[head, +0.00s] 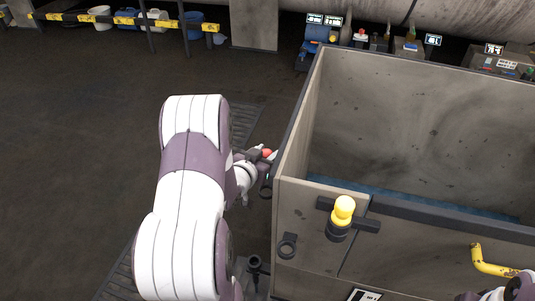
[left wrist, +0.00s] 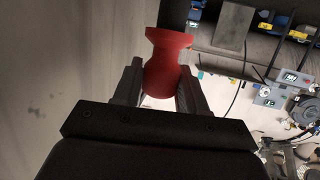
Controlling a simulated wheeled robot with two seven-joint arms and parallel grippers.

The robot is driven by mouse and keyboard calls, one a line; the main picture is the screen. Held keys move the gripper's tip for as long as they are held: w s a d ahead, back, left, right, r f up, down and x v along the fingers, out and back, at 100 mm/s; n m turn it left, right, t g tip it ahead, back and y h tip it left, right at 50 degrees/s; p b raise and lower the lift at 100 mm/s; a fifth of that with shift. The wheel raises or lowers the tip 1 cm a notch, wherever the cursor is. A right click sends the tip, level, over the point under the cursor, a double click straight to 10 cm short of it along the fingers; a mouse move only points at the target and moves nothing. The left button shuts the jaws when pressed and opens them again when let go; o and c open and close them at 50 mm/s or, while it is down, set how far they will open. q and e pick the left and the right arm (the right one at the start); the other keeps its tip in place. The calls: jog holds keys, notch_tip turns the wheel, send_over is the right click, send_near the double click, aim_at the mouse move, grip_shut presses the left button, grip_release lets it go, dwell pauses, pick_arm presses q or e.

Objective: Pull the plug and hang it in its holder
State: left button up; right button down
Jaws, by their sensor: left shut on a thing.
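The red plug (left wrist: 167,62) shows in the left wrist view as a flared red piece between my left gripper's fingers (left wrist: 157,88). My left gripper is shut on it. In the head view the left gripper (head: 257,154) is at the left outer side of the grey tank, with a bit of the red plug (head: 267,153) showing at its tip. Whether the plug sits in the wall or is free of it is hidden. A dark ring holder (head: 287,246) is fixed on the tank's front face, empty. At the lower right corner only a cropped part of my right arm's end shows.
The grey open tank (head: 420,230) fills the right side. A yellow knob (head: 343,208) in a dark cup and a yellow pipe handle (head: 490,265) are on its front. Small devices line the back. The floor (head: 80,160) at left is clear.

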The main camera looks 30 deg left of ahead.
pick_arm(q)
notch_tip(320, 180, down, 10)
jog(key=b, duration=0.7)
jog(key=shift+r, duration=0.2)
dwell(0.4)
jog(key=o, duration=1.2)
jog(key=p+v, duration=0.4)
jog(key=v, duration=0.8)
jog(key=shift+s+d+r, duration=0.1)
jog(key=shift+s+r, duration=0.1)
jog(key=shift+s, duration=0.15)
